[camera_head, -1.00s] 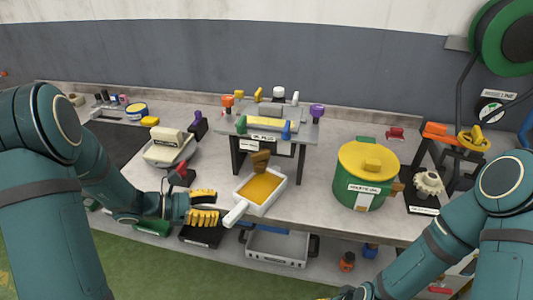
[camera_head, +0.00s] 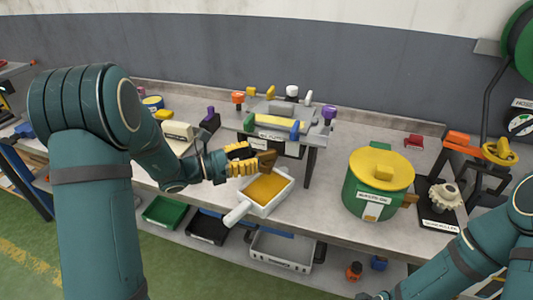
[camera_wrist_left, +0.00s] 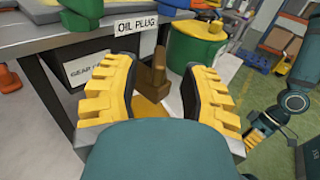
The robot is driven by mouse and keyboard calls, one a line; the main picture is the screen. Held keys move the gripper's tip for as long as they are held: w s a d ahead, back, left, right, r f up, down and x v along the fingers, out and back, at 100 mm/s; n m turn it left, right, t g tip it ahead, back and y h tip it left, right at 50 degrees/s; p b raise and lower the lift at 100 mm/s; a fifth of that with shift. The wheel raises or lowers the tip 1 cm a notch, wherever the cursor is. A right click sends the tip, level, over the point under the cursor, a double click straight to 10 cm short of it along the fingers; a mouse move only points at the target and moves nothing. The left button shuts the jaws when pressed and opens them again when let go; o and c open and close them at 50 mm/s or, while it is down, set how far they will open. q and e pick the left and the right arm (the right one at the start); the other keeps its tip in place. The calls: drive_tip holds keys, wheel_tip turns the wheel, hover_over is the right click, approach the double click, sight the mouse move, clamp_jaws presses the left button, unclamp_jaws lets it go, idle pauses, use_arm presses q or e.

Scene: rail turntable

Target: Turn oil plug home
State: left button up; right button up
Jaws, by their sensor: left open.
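The brown oil plug (camera_head: 268,160) has a blocky handle. It sits at the front of the grey rig (camera_head: 240,124), above a white pan (camera_head: 285,196) of amber oil. My left gripper (camera_head: 246,159) has yellow fingers and is open at the plug's left side. In the left wrist view the plug (camera_wrist_left: 158,72) stands between the two open fingers (camera_wrist_left: 160,84), with gaps on both sides. The "OIL PLUG" label (camera_wrist_left: 137,26) is behind it. My right gripper (camera_wrist_left: 265,130) shows small in the left wrist view; its opening is unclear.
A green pot with a yellow lid (camera_head: 378,180) stands to the right of the pan. A stand with a pale gear (camera_head: 446,196) is further right. A scale (camera_head: 178,140) is behind my left arm. Trays (camera_head: 282,250) lie on the lower shelf.

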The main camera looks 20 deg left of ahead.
sight(266, 152)
use_arm(q)
drive_tip(key=shift+x, duration=2.4)
clamp_jaws()
